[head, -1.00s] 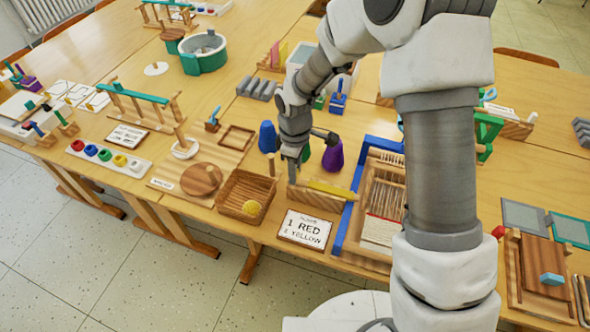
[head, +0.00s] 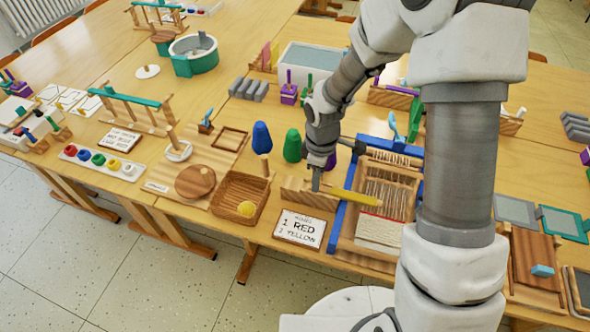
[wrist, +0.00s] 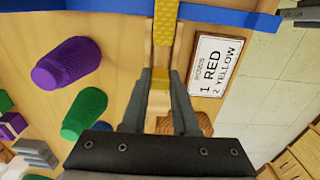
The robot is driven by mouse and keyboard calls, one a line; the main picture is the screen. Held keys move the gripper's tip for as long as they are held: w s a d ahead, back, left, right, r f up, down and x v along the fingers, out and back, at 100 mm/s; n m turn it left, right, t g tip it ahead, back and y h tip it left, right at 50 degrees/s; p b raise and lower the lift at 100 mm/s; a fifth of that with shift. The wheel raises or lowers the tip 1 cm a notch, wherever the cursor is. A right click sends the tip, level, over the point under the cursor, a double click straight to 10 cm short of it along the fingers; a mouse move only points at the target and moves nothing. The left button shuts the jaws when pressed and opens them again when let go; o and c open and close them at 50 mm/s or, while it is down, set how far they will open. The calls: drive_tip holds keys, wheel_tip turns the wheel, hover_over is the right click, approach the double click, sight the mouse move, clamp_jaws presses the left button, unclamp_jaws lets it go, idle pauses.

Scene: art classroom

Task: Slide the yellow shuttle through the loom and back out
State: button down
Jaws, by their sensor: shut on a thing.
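The yellow shuttle (head: 355,197) is a long flat bar, and its right end reaches over the left side of the loom (head: 340,226). The loom has a blue outer frame, a wooden inner frame and pale warp threads. My gripper (head: 317,187) is shut on the shuttle's left part, just left of the loom. In the wrist view the shuttle (wrist: 166,30) runs up from between my gripper's fingers (wrist: 160,76) and crosses the blue frame (wrist: 232,13). I cannot tell from these views whether its tip is between the threads.
A sign (head: 300,229) reading "1. RED 2. YELLOW" stands in front.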

sight(343, 193)
drive_tip(key=d, duration=0.2)
drive_tip(key=s+d, duration=0.1)
drive_tip(key=d, duration=0.1)
drive_tip(key=d+p, duration=0.1)
drive_tip(key=d, duration=0.1)
drive_tip(key=shift+s+d, duration=0.2)
drive_tip(key=shift+s, duration=0.2)
drive_tip(key=c, duration=0.7)
unclamp_jaws()
drive_tip(key=shift+d, duration=0.1)
wheel_tip(343, 193, up, 18)
drive_tip(key=p, duration=0.3)
drive_tip(key=shift+f, duration=0.25)
